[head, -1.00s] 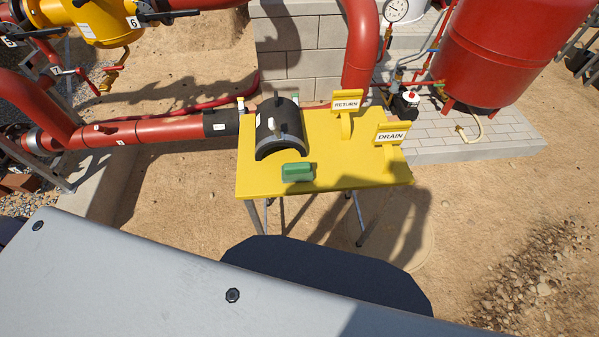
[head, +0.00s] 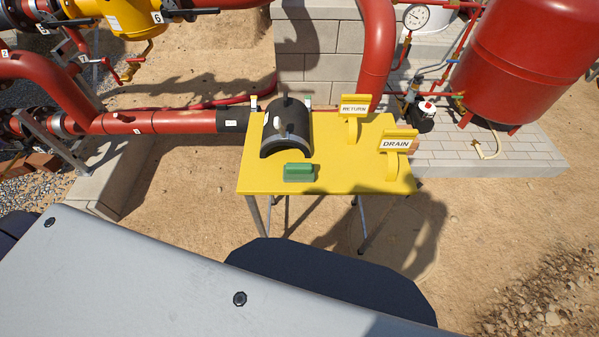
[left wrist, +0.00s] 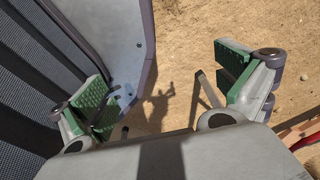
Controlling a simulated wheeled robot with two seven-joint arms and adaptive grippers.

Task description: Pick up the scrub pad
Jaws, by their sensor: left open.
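A green scrub pad (head: 298,172) lies on the yellow table (head: 340,184), close to its front edge and in front of the black half-pipe shell. My left gripper (left wrist: 165,90) shows in the left wrist view with its two green-padded fingers spread wide. It is open and empty, with bare sandy ground and a shadow seen between the fingers. The pad is not visible in the left wrist view. Neither gripper shows in the head view.
The black half-pipe shell (head: 287,128) stands just behind the pad. Yellow RETURN (head: 354,112) and DRAIN (head: 396,146) signs stand on the table's right part. Red pipes (head: 160,121) run behind at left; a red tank (head: 525,65) stands at right. Sandy ground is open at right.

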